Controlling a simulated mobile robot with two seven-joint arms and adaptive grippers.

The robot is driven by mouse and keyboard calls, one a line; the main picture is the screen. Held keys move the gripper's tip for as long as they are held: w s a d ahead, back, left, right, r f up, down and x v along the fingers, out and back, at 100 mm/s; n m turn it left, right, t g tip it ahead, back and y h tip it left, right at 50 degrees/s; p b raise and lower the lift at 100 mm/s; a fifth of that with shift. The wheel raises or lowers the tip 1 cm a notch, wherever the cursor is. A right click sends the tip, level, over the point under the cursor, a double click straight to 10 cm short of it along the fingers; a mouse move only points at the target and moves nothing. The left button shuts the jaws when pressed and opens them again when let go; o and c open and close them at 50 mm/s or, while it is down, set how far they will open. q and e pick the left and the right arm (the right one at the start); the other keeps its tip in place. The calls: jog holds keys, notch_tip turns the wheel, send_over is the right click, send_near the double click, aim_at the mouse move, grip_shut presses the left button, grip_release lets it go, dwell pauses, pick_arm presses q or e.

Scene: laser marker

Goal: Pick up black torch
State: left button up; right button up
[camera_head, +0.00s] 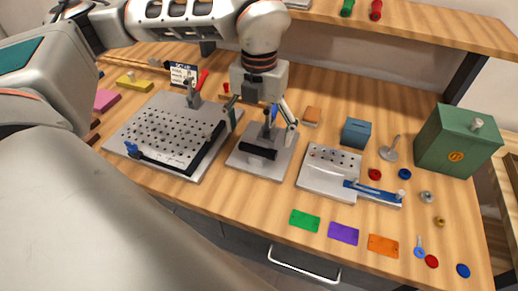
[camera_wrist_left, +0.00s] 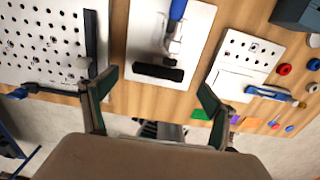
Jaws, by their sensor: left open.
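A short black cylinder, which looks like the black torch (camera_head: 258,151), lies across the front of a grey plate (camera_head: 246,165) in the middle of the bench. In the left wrist view the black torch (camera_wrist_left: 158,72) lies crosswise on the pale plate, centred between the fingertips. My left gripper (camera_head: 261,126) is open above this plate, its fingers spread to either side. It also shows open in the left wrist view (camera_wrist_left: 158,80), with nothing between its fingers. I cannot tell its height above the torch. My right gripper is not in view.
A blue-handled clamp (camera_wrist_left: 176,14) stands behind the torch on the same plate. A perforated plate (camera_head: 165,128) with a black bar is on the left. A smaller plate (camera_head: 325,178) with a blue lever is on the right. A green box (camera_head: 452,142) stands far right.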

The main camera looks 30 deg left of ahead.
aim_at(258, 147)
pick_arm(q)
jog(key=shift+s+a+f, duration=0.1)
jog(key=shift+s+f, duration=0.1)
jog(key=shift+f, duration=1.75)
jog(key=c, duration=1.2)
jog(key=shift+r, duration=0.1)
